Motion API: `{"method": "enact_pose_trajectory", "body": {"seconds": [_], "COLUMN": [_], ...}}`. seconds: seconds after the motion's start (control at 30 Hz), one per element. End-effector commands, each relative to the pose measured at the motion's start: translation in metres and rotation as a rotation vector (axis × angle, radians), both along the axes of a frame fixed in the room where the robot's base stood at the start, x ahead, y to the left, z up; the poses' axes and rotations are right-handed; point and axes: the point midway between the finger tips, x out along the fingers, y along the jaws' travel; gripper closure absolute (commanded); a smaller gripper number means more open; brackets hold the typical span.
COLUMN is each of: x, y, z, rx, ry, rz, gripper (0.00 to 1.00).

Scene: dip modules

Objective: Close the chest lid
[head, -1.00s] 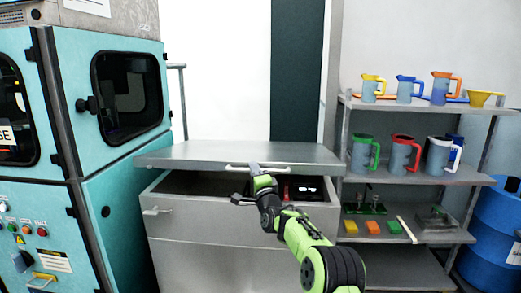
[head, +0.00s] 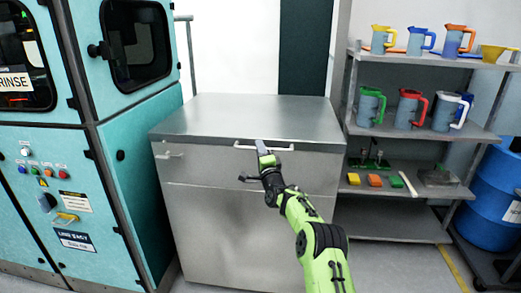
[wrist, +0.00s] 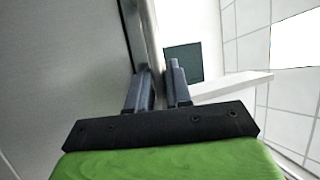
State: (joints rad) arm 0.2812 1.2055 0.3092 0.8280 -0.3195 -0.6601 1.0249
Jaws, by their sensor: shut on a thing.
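The metal chest (head: 225,230) stands in the middle of the head view. Its flat steel lid (head: 250,115) lies level over the body, and no open gap or inside shows. A pale bar handle (head: 284,148) runs along the lid's front edge. My gripper (head: 261,149) is at this handle, shut on it. In the wrist view the handle (wrist: 150,30) passes between the two fingers of my gripper (wrist: 160,80). The fingers partly hide it.
A teal machine (head: 125,170) stands close on the left. A grey shelf rack (head: 400,228) with jugs and coloured blocks is on the right. A blue barrel (head: 497,205) stands at the far right. A smaller latch (head: 168,155) is on the chest's left front.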

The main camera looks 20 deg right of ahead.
Motion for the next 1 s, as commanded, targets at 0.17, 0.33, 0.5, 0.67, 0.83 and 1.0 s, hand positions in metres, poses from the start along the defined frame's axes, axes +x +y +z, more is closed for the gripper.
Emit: {"method": "enact_pose_trajectory", "body": {"seconds": [0.17,0.33,0.5,0.67,0.83,1.0], "x": [0.001,0.001,-0.002,-0.018,-0.046,-0.08], "y": [-0.001,-0.001,-0.001,-0.002,-0.003,-0.003], "z": [-0.015,-0.015,-0.015,-0.018,-0.024,-0.031], "rx": [-0.001,-0.001,-0.001,-0.002,-0.002,0.0], "ry": [0.031,0.03,0.03,0.03,0.026,0.021], "rz": [-0.001,-0.001,-0.001,0.0,-0.001,-0.002], "gripper": [0.75,0.75,0.75,0.75,0.75,0.75]}}
